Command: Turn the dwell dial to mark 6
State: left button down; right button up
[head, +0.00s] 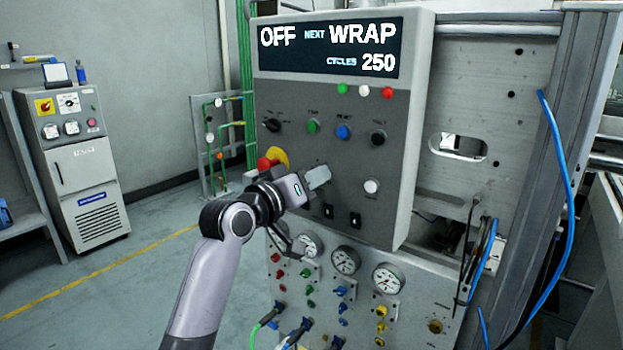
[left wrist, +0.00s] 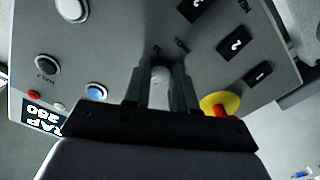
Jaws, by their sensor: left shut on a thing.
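My left gripper (head: 318,177) reaches the grey control panel (head: 398,105) just right of the yellow-backed red emergency stop. Its fingers are close to the panel face and hide what lies behind them in the head view. In the left wrist view, the fingers (left wrist: 160,88) are shut on a pale, rounded knob-like part (left wrist: 160,74) that stands out from the panel. It looks like the dwell dial, but the small label beside it is too blurred to read. Its pointer and marks cannot be made out. My right gripper is in neither view.
A red emergency stop (head: 265,163) sits left of the gripper. A black knob (head: 272,125), a green knob (head: 313,126), a blue knob (head: 343,132) and another black knob (head: 378,138) are above. A white button (head: 371,186) is to the right; gauges (head: 345,260) are below.

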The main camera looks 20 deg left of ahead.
pick_arm(q)
jog(key=c, duration=0.9)
grip_release()
jog(key=b+v, duration=0.1)
jog(key=v, duration=0.6)
jog(key=shift+s, duration=0.1)
jog(key=s+a+f+g+y, duration=0.1)
jog(key=s+f+g+y, duration=0.15)
jog(key=f, duration=0.95)
jog(key=s+f+g+y, duration=0.1)
jog(key=s+f, duration=0.3)
jog(key=f, duration=0.9)
jog(key=s+d+f+m+g, duration=0.1)
jog(key=s+f+m+g, duration=0.2)
jog(key=s+f, duration=1.5)
jog(key=shift+s+f+m, duration=0.2)
jog(key=shift+s+m, duration=0.4)
jog(key=shift+s, duration=0.55)
